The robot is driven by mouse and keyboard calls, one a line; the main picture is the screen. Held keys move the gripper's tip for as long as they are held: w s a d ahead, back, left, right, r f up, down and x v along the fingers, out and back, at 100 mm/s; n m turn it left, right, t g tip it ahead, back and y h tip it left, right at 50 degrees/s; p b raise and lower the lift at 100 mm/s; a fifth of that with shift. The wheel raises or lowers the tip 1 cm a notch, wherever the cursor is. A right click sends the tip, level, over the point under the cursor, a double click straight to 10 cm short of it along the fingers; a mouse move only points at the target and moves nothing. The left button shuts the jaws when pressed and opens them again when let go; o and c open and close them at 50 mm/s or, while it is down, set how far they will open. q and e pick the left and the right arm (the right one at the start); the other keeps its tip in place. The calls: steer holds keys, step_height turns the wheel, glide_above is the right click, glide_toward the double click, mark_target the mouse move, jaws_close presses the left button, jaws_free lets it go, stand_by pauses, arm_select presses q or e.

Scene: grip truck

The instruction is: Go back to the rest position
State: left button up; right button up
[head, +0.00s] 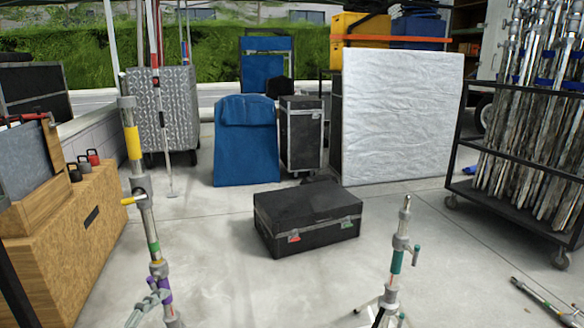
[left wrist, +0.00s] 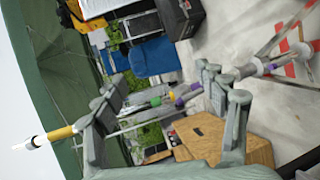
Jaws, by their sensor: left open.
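My left gripper (left wrist: 165,92) is open, with its two grey fingers spread wide in the left wrist view and nothing held between them. A tall metal stand (head: 144,205) with yellow, green and purple bands rises at the left of the head view. In the left wrist view a banded pole (left wrist: 62,133) runs across beyond the open fingers, partly hidden by them. I cannot tell how far it is from the fingers. In the head view I cannot clearly pick out the left gripper. My right gripper is in neither view.
A wooden box (head: 75,240) stands at the left, and a black case (head: 307,218) lies mid-floor. A shorter stand (head: 396,265) rises at front right. A rack of poles (head: 500,205) is at the right.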

arm_select(q)
steer(key=s+d+f+m+g+y, duration=0.2)
steer(key=s+f+m+g, duration=0.5)
steer(key=s+f+m, duration=0.65)
steer(key=s+a+f+m+g+y+p, duration=0.1)
steer(key=s+a+f+m+g+y, duration=0.1)
steer(key=s+f, duration=0.6)
steer(key=s+m+g, duration=0.1)
steer(key=s+g, duration=0.1)
steer(key=s, duration=0.1)
steer(key=shift+f+g+y, duration=0.15)
steer(key=shift+g+y, duration=0.15)
steer(key=shift+y, duration=0.1)
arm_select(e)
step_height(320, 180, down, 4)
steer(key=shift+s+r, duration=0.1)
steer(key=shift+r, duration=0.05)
